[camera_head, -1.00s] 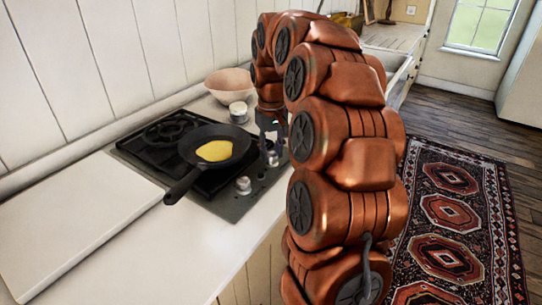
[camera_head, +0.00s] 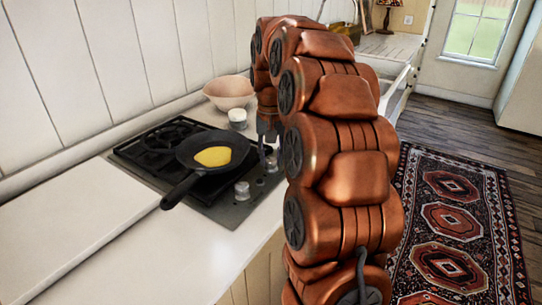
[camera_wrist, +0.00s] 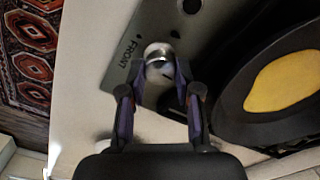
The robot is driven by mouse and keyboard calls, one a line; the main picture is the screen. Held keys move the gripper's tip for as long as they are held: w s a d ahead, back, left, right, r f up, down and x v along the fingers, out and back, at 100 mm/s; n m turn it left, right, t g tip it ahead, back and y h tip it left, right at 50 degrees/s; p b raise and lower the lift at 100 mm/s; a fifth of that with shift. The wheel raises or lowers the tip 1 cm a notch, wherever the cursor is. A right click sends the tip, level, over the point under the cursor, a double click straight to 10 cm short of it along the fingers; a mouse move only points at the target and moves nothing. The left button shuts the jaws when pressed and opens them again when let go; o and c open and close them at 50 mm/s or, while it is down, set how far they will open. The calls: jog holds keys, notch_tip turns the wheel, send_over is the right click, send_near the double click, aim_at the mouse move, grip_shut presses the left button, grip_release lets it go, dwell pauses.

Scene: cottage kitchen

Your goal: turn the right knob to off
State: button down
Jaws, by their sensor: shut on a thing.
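A row of silver knobs runs along the front strip of the black stove. In the head view the near knob (camera_head: 242,190) stands clear of my arm. My gripper (camera_head: 268,150) is down at the far end of the row, partly hidden by my arm. In the wrist view my gripper (camera_wrist: 158,72) is shut on a round silver knob (camera_wrist: 158,52), with one finger on each side. The word FRONT is printed on the panel beside it. The knob's pointer mark cannot be read clearly.
A black frying pan (camera_head: 191,149) with a yellow food patch (camera_head: 213,156) sits on the stove close to my gripper. A small white pot (camera_head: 238,117) and a beige bowl (camera_head: 230,93) stand behind. The near counter (camera_head: 150,250) is clear.

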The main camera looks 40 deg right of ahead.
aim_at(271, 159)
jog(key=c, duration=0.8)
grip_release()
jog(key=shift+r, duration=3.75)
